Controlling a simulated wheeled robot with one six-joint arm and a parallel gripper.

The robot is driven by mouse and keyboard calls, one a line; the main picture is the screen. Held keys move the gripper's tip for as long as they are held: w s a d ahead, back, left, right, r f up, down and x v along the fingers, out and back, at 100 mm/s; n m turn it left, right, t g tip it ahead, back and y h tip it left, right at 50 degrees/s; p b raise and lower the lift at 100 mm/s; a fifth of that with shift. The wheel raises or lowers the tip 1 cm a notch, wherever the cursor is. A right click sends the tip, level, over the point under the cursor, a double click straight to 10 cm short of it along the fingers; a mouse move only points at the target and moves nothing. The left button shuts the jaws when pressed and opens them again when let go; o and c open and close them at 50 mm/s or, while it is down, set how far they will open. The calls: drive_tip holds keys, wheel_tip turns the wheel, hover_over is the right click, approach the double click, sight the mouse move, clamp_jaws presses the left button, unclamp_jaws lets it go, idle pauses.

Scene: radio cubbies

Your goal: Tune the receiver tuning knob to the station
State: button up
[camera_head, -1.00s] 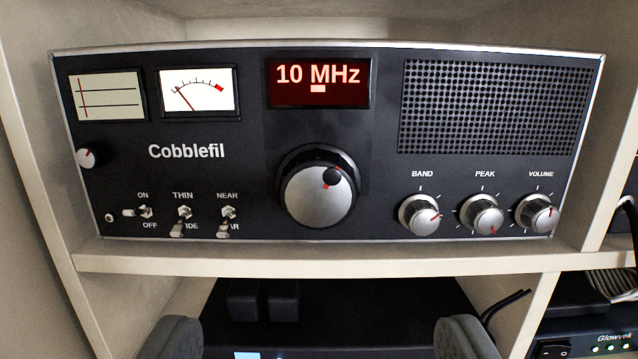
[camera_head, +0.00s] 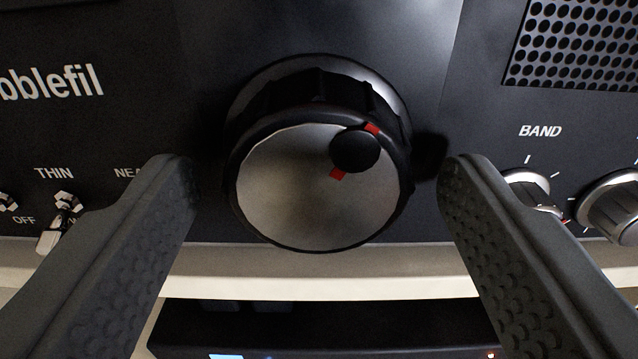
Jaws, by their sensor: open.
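The large tuning knob (camera_head: 290,195) sits on the black receiver's front panel (camera_head: 200,60), with a silver face, a black rim, a black finger dimple and red marks at its upper right. My gripper (camera_head: 318,172) is open, with one dark grey finger on each side of the knob. Gaps show between both fingers and the knob, so they look apart from it. The frequency display and meters are out of the view.
The BAND knob (camera_head: 528,190) is partly behind the right finger, with the PEAK knob (camera_head: 612,205) beyond it. The THIN toggle switch (camera_head: 66,205) is at the left. A pale shelf edge (camera_head: 320,284) runs below the receiver, above another black device (camera_head: 320,325).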

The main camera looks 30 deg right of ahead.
drive_tip(key=c, duration=1)
drive_tip(key=shift+o, duration=0.2)
drive_tip(key=shift+m, duration=2.4)
drive_tip(key=o, duration=1)
drive_tip(key=shift+c, duration=0.2)
drive_tip(key=shift+a, duration=0.1)
drive_tip(key=v, duration=1.7)
